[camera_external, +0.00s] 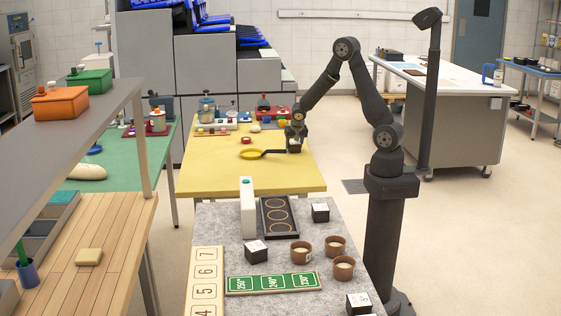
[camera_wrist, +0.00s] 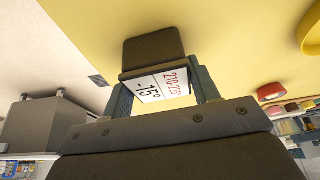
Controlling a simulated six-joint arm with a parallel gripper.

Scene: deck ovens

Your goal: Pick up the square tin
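My gripper (camera_external: 295,139) is over the far right part of the yellow table (camera_external: 215,178). In the wrist view my gripper (camera_wrist: 164,87) has its fingers on both sides of a dark block (camera_wrist: 150,72) with a white label (camera_wrist: 162,86), which reads "-15°" and a partly legible number range. A dark square shape (camera_wrist: 153,46) lies just beyond the block, against the yellow tabletop. I cannot tell whether it is the square tin, part of the block or a shadow. No other clear square tin is seen.
A yellow pan (camera_external: 252,154) with a dark handle lies left of my gripper; it also shows in the wrist view (camera_wrist: 311,32). Jars and small items line the table's back. The grey bench (camera_external: 218,222) in front carries black labelled cubes (camera_external: 256,251) and brown cups (camera_external: 301,252).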

